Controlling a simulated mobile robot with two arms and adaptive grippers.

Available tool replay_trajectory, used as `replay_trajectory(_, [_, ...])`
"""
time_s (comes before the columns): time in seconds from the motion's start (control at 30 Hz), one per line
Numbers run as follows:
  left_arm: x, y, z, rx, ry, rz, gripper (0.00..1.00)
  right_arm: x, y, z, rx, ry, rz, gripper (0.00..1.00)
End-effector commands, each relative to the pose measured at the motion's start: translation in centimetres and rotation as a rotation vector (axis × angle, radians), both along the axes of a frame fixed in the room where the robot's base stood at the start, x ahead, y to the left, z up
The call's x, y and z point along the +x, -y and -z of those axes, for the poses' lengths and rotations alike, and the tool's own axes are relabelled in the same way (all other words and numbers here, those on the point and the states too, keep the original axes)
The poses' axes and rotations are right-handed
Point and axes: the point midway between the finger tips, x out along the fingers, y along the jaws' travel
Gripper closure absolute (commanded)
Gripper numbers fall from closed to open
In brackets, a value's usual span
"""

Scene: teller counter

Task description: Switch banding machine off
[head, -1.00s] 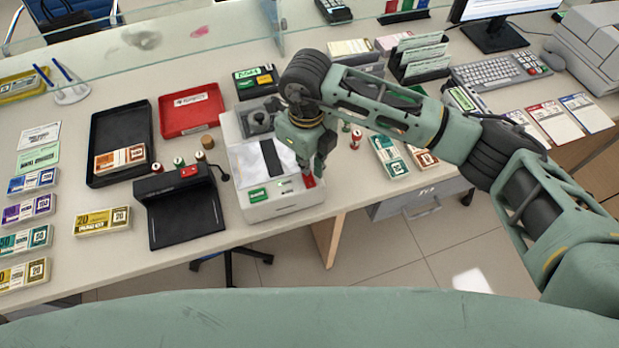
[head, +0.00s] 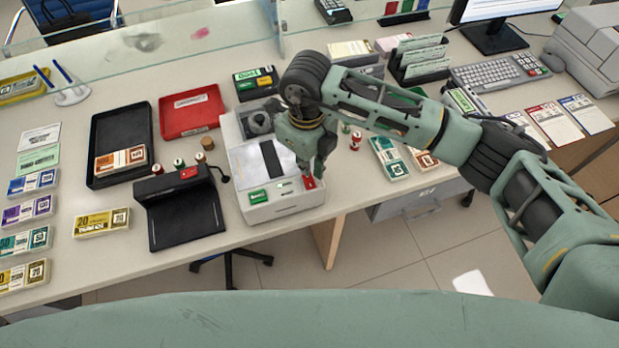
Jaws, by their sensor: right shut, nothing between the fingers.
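The banding machine (head: 285,209) is a light grey box near the counter's front edge. Its top has a pale plate with a dark strip (head: 269,158), a dark round part at the back, a green label or button (head: 258,196) and a red switch (head: 309,183) at the front right. My right gripper (head: 311,177) is shut and empty, pointing down at the red switch. Its fingertips are at or just above the switch; I cannot tell whether they touch. The gripper partly hides the machine's right side. My left gripper is not in view.
A black device (head: 180,213) stands left of the machine, with a red tray (head: 190,112) and a black tray (head: 105,133) behind. Banknote bundles (head: 102,222) lie on the left. A card rack (head: 419,60) and keyboard (head: 495,70) are at right. A glass screen crosses the back.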

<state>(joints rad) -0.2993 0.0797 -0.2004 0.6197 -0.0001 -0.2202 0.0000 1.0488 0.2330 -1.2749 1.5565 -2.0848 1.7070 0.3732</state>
Motion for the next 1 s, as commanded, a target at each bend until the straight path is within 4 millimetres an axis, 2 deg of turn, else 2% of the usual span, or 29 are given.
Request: replay_trajectory(1.0, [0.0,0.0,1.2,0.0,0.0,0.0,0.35,0.0,0.0,1.3,0.0,0.0,0.0,1.0])
